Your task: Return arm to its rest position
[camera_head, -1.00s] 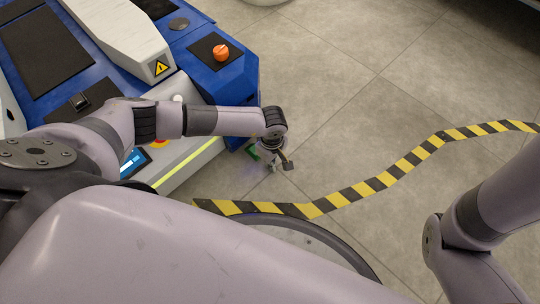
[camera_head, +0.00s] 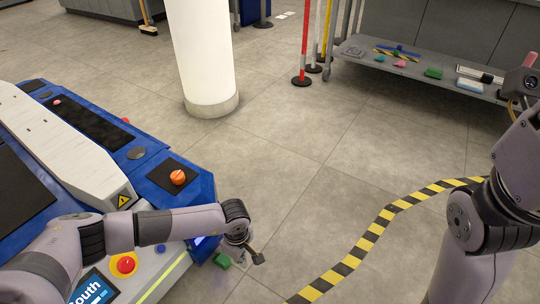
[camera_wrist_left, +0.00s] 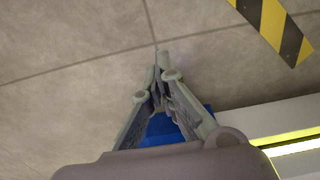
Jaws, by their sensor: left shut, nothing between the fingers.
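My left arm comes in from the left over the blue and white lift cart (camera_head: 170,183). Its forearm runs to the right past the cart's corner, and the wrist bends down. My left gripper (camera_head: 242,262) hangs beside the cart over the floor, small and partly hidden by the wrist in the head view. In the left wrist view the gripper (camera_wrist_left: 160,72) is shut, with its fingertips together and nothing between them. My right arm stands at the right edge of the head view, bent upward; its gripper is out of view.
An orange knob (camera_head: 178,177) and a red button (camera_head: 124,265) are on the cart. A small green piece (camera_head: 222,260) shows beside the left gripper. A yellow-black floor strip (camera_head: 367,240), white pillar (camera_head: 202,55) and low shelf (camera_head: 420,72) lie beyond. Floor between is clear.

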